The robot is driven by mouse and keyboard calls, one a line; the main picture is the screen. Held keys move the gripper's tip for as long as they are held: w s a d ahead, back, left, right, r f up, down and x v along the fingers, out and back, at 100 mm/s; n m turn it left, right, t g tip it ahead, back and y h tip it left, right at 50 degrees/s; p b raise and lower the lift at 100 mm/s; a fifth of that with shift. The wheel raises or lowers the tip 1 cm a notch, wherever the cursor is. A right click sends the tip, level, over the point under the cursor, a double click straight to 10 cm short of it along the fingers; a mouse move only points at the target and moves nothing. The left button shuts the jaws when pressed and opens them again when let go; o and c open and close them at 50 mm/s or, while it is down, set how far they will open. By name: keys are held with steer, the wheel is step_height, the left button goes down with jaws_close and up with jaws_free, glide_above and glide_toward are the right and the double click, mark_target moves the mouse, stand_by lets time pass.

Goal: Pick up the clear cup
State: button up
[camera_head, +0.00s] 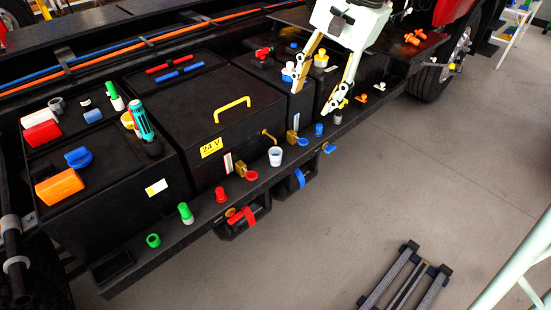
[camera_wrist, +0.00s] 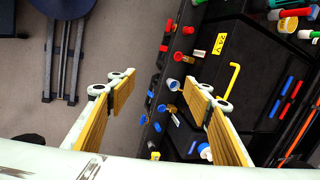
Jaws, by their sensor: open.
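The clear cup (camera_head: 275,156) looks whitish and stands upright on the front ledge of the black truck side, beside a blue round cap and a brass fitting. It also shows in the wrist view (camera_wrist: 173,85), between my two fingers in the picture but well beyond them. My gripper (camera_head: 311,99) is open and empty, above and to the right of the cup in the head view. In the wrist view its yellow-padded fingers (camera_wrist: 163,84) are spread wide apart. Nothing touches the cup.
A black box with a yellow handle (camera_head: 232,104) stands behind the ledge. Red cap (camera_head: 251,175), brass fitting (camera_head: 291,137) and blue cap (camera_head: 318,129) sit near the cup. Green bottle (camera_head: 185,211) is farther left. The grey floor (camera_head: 400,190) in front is mostly open.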

steer(key=w+f+m, duration=0.3)
steer(key=w+f, duration=0.3)
steer(key=w, duration=0.3)
steer(key=m+g+y+p, duration=0.1)
steer(key=m+y+p, duration=0.15)
steer(key=m, duration=0.55)
glide_above(276, 157)
steer(key=w+d, duration=0.2)
steer(key=d, duration=0.3)
step_height(276, 157, down, 29)
steer(key=shift+d+r+h, duration=0.1)
steer(key=shift+d+h, duration=0.05)
steer(key=shift+h, duration=0.1)
steer(key=shift+b+x, duration=0.4)
steer(key=shift+x, duration=3.9)
steer(key=shift+b+x, duration=0.4)
steer(key=shift+x, duration=2.2)
steer(key=shift+s, duration=0.1)
steer(key=shift+c, duration=0.4)
